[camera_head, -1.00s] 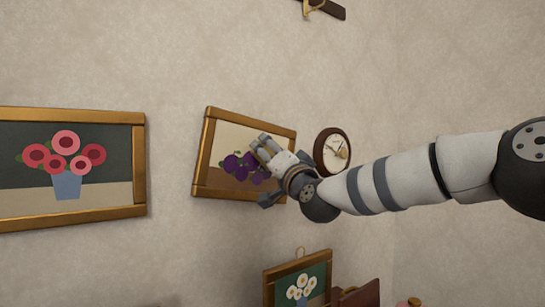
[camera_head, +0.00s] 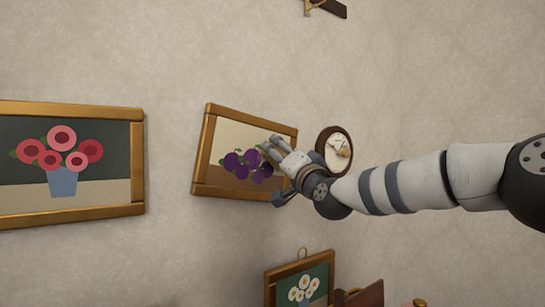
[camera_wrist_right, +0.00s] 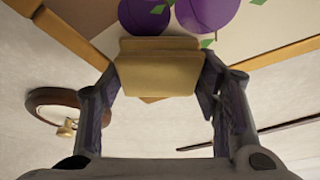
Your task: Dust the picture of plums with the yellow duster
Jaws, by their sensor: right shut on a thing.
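The picture of plums (camera_head: 238,164) hangs tilted on the wall in a gold frame, with purple plums on a cream and brown ground. My right gripper (camera_head: 268,151) is in front of its right half. In the right wrist view, my right gripper (camera_wrist_right: 158,85) is shut on the yellow duster (camera_wrist_right: 155,76), a yellow block between both fingers. The duster lies over the picture (camera_wrist_right: 262,35), just by the plums; I cannot tell whether it touches the surface. In the head view the duster is mostly hidden by the gripper. My left gripper is out of view.
A picture of pink flowers (camera_head: 62,160) hangs at left. A picture of white flowers (camera_head: 300,283) stands below.

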